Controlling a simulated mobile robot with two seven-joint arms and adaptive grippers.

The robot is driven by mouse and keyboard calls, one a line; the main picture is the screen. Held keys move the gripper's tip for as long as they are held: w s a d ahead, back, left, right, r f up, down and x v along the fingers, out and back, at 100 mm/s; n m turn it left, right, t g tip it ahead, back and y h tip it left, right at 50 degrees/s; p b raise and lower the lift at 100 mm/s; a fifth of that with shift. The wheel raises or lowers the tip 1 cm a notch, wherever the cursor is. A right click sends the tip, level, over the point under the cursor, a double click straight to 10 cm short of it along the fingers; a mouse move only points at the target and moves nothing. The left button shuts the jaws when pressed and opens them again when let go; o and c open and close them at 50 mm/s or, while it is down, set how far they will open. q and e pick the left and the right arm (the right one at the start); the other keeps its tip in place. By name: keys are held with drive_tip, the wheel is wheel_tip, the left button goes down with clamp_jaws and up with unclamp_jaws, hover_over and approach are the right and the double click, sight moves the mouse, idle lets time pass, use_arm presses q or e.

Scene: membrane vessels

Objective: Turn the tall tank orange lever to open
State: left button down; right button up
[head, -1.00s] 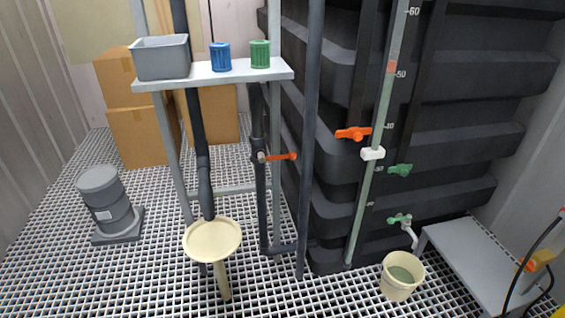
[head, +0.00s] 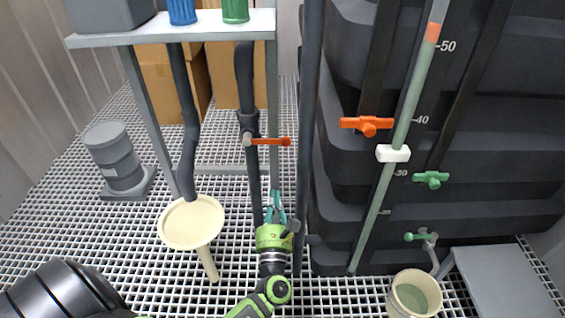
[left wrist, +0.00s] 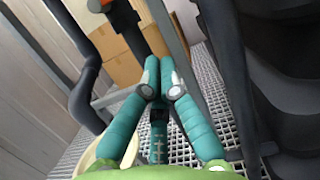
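The tall black ribbed tank (head: 460,150) stands at the right in the head view. An orange lever (head: 367,124) lies roughly level on its front, left of the sight tube. Another orange lever (head: 270,141) sticks out to the right from a dark upright pipe (head: 246,90). My left gripper (head: 274,196) is below this pipe lever, apart from it, with its teal fingers pointing up and away. In the left wrist view the fingertips (left wrist: 159,62) are together with nothing visible between them. A small orange part shows at that view's top edge. My right gripper is out of view.
A shelf (head: 190,32) with a grey bin and blue and green cups stands above the pipe. A cream funnel (head: 191,222) is left of my gripper. A dark upright post (head: 309,130) stands between the pipe and tank. A bucket (head: 414,295) sits at lower right.

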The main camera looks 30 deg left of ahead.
sight(267, 142)
use_arm(q)
drive_tip(key=w+a+r+p, duration=0.1)
drive_tip(key=w+a+r, duration=0.4)
drive_tip(key=w, duration=0.3)
drive_tip(key=shift+r+p, duration=0.4)
drive_tip(key=shift+r, duration=0.3)
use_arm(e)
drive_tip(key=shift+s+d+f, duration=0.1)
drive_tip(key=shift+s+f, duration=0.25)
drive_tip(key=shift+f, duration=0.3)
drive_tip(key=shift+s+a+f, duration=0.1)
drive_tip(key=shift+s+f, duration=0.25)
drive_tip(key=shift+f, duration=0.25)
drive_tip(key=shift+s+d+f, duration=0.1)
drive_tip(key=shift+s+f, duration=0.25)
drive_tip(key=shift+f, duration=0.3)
